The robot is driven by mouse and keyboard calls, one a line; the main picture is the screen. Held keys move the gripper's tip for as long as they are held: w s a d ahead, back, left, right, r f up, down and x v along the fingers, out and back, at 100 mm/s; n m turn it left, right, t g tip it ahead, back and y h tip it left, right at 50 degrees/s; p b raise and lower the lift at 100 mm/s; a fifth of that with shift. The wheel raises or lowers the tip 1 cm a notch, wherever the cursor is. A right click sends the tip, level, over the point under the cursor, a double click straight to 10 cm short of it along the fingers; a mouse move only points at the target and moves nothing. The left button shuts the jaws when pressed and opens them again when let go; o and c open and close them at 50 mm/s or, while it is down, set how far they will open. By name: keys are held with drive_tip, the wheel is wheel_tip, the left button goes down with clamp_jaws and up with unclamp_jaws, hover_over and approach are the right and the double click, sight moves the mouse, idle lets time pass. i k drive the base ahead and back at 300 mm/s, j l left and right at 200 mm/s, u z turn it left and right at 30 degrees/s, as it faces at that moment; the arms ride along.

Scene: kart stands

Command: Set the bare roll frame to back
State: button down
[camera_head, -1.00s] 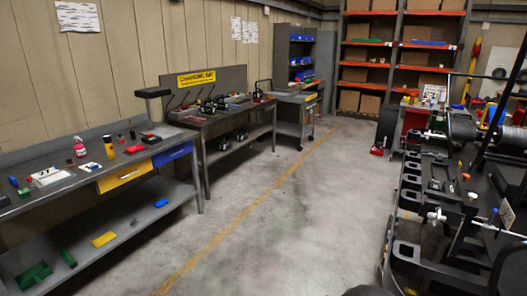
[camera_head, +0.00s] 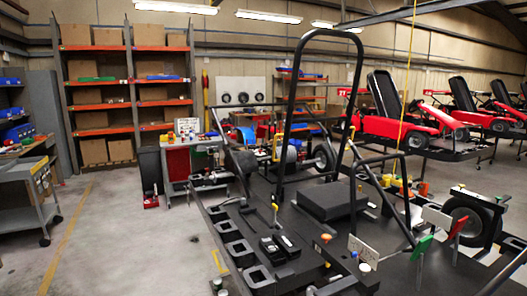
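A bare black tubular roll frame (camera_head: 287,112) stands upright in the middle of the head view. It is a tall hoop with a rounded top, rising from the dark flat bed of a kart stand (camera_head: 249,222). It leans only slightly, if at all. Its right leg comes down near a raised black block on the bed. Where its feet join the stand is partly hidden among other black parts. My gripper does not show in this view.
Orange-beamed shelving (camera_head: 124,131) with cardboard boxes stands at the back left. A small workbench (camera_head: 190,160) is behind the stand. Red karts (camera_head: 400,118) on stands fill the back right. A yellow hanging line (camera_head: 404,75) drops near the hoop. Clear floor (camera_head: 125,240) lies at the left.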

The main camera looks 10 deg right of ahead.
sight(294, 83)
drive_tip(key=i+j+z, duration=0.3)
drive_tip(key=j, duration=0.25)
drive_tip(key=i+j+z, duration=0.1)
drive_tip(key=j, duration=0.15)
drive_tip(key=i+j, duration=0.75)
